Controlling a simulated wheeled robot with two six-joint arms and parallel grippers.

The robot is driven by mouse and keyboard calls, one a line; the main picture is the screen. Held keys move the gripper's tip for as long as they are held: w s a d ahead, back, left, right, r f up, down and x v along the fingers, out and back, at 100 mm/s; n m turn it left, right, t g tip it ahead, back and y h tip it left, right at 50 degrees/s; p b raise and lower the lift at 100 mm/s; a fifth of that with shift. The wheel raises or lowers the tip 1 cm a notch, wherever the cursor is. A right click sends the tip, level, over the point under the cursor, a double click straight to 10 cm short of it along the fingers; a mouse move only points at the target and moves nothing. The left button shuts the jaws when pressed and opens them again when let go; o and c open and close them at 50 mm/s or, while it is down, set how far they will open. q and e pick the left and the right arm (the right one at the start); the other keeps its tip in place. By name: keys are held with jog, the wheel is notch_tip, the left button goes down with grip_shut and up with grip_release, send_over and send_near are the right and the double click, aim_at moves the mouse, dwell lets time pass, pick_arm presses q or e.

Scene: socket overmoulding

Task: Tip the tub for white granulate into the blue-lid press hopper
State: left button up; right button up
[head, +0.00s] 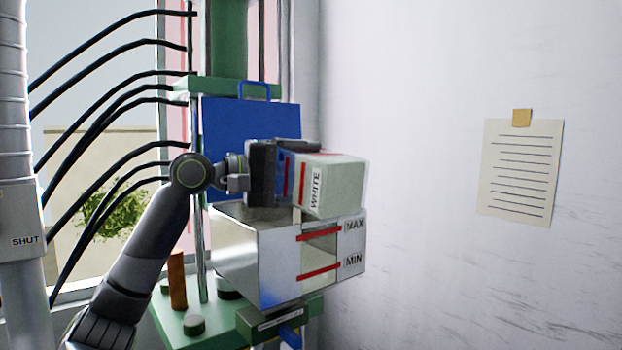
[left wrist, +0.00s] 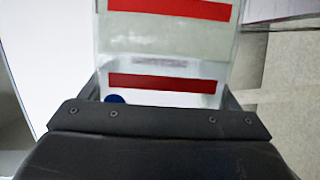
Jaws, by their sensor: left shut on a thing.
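The tub (head: 345,185), pale with red bands and a WHITE label, is held just above the press hopper. Its label reads sideways, so the tub is turned well over; its mouth and any granulate inside cannot be made out. My left gripper (head: 285,178) is shut on the tub from the left. In the left wrist view the tub (left wrist: 165,45) shows its red bands between the fingers. The hopper (head: 250,255) is a metal box with a window and red MAX and MIN lines. Its blue lid (head: 240,122) stands raised behind. My right gripper is not in view.
A green press frame (head: 225,87) rises behind the hopper, with black hoses (head: 100,85) running left. A grey column marked SHUT (head: 22,240) is at far left. The wall is close on the right.

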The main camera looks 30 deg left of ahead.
pick_arm(q)
jog(key=n, duration=0.1)
jog(key=a+n, duration=0.1)
jog(key=n, duration=0.1)
jog(key=n+t, duration=0.1)
jog(key=shift+w+a+r+h, duration=0.25)
jog(key=shift+r+h, duration=0.05)
jog(key=shift+h, duration=0.1)
dwell(1.5)
jog(key=shift+s+d+m+g+p, duration=0.2)
jog(key=shift+d+m+g+p, duration=0.15)
jog(key=shift+m+p, duration=0.5)
jog(key=shift+s+d+m, duration=0.1)
jog(key=shift+d+m, duration=0.05)
jog(key=shift+m, duration=0.3)
jog(key=shift+s+f, duration=0.1)
jog(key=shift+f, duration=0.05)
jog(key=shift+d+m+g+p, duration=0.25)
jog(key=shift+m+p, duration=0.2)
jog(key=shift+m, duration=0.25)
jog(key=shift+s+d+f+m+y+p, duration=0.2)
jog(key=shift+d+m+y+p, duration=0.2)
jog(key=shift+m+y, duration=0.3)
jog(key=shift+f, duration=0.1)
